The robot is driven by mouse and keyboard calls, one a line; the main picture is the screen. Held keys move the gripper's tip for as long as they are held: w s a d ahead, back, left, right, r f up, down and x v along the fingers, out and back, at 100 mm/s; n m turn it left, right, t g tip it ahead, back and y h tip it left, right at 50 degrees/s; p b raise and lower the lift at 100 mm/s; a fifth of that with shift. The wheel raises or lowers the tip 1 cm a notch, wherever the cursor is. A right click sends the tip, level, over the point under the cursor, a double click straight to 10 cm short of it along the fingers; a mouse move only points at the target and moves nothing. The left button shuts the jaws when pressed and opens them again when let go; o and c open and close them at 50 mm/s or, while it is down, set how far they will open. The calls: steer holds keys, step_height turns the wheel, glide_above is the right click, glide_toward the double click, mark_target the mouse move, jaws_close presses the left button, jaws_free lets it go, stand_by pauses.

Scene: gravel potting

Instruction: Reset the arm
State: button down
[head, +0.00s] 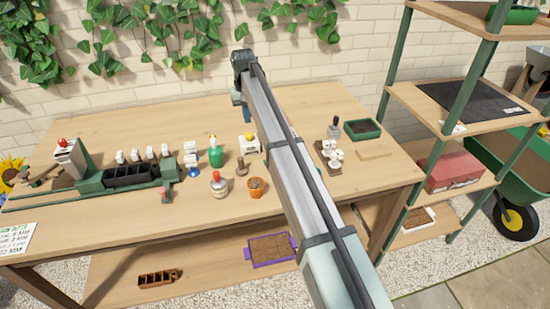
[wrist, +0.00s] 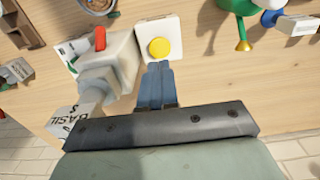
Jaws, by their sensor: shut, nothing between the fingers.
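My gripper is at the far end of the arm that crosses the head view. Its blue fingers show in the wrist view (wrist: 155,84), pressed together with nothing between them. A small white box with a round yellow button (wrist: 158,48) lies just beyond the fingertips in that view. I cannot tell whether they touch it. The same box stands on the wooden bench in the head view (head: 249,144), left of my arm. In the head view the fingers (head: 246,115) are partly hidden by the arm.
A pale block with a red part (wrist: 112,62) stands close beside the fingers. A green tray (head: 378,135) is at right. The bench's back left is clear.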

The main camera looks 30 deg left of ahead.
steer(key=shift+r, duration=0.5)
